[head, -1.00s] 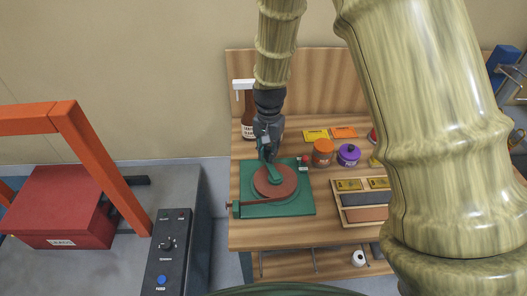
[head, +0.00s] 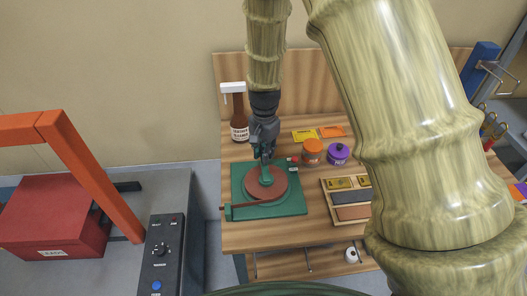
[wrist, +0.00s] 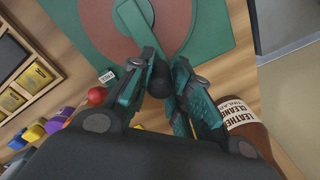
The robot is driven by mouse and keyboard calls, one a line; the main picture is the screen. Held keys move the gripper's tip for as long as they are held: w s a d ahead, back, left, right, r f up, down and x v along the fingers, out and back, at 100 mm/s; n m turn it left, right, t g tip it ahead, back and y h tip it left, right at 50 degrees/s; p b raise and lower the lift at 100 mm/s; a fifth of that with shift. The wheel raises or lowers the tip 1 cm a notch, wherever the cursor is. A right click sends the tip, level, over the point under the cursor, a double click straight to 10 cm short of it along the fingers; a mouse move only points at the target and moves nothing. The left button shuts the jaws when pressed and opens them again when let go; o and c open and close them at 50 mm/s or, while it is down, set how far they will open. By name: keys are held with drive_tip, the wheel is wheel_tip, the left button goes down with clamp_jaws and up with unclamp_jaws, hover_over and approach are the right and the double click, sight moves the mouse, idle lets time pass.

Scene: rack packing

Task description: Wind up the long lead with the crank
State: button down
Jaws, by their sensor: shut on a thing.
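The winder has a green base plate (head: 292,207) and a red-brown disc (head: 255,188), with a green crank (head: 267,175) across its middle. The crank also shows in the wrist view (wrist: 133,22). The lead (head: 250,204) is a thin red-brown strip running from the disc toward the plate's front left corner; its far end is hard to make out. My gripper (head: 264,154) comes down from above at the disc's far side. In the wrist view its fingers (wrist: 160,88) are shut on the crank's dark knob (wrist: 160,78), which they partly hide.
A brown bottle (head: 239,118) stands behind the winder. An orange jar (head: 312,151) and a purple pot (head: 338,153) stand to its right, near a sectioned wooden tray (head: 334,211). A red ball-topped thing (wrist: 96,95) is near the plate's corner.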

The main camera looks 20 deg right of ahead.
drive_tip(key=c, duration=1.3)
unclamp_jaws()
drive_tip(key=shift+d, duration=0.1)
drive_tip(key=shift+r, duration=0.1)
wheel_tip(320, 180, up, 12)
drive_tip(key=shift+f, duration=0.1)
